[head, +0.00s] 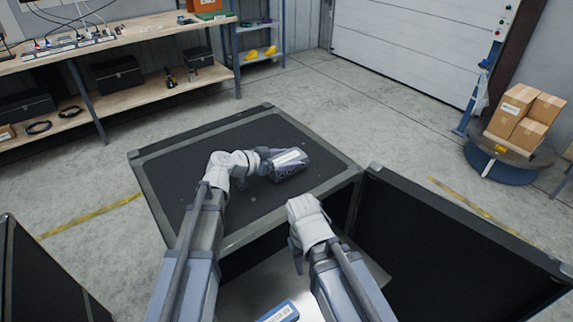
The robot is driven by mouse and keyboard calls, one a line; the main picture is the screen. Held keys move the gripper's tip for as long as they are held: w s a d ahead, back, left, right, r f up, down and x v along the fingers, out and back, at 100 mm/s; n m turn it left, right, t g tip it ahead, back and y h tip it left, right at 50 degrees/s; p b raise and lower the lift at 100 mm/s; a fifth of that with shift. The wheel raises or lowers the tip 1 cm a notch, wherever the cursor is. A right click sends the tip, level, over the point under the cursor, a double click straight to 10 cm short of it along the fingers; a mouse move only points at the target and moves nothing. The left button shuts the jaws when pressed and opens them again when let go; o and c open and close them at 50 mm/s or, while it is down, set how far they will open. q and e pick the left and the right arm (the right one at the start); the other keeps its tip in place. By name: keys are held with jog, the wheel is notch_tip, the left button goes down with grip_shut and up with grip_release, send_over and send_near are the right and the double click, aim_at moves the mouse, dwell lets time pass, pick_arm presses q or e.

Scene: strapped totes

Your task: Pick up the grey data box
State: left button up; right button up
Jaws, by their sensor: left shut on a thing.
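The grey data box (291,164), with a pale label on top and dark ports on its near side, is over the black top of the case in the middle. My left gripper (270,160) is shut on the data box at its left end. I cannot tell whether the box touches the surface. My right gripper (297,258) hangs over the case's near edge, apart from the box. Its fingers are mostly hidden, so I cannot tell if it is open.
The black case top (230,140) has a raised grey rim and is otherwise clear. An open black panel (440,245) stands at the right. A blue labelled item (281,312) is at the bottom edge. A workbench (130,40) is at the back left, and cardboard boxes (525,115) sit at the right.

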aim_at(286, 158)
pick_arm(q)
grip_shut()
jog(key=shift+r, duration=0.1)
notch_tip(286, 158, up, 10)
jog(key=p, duration=1)
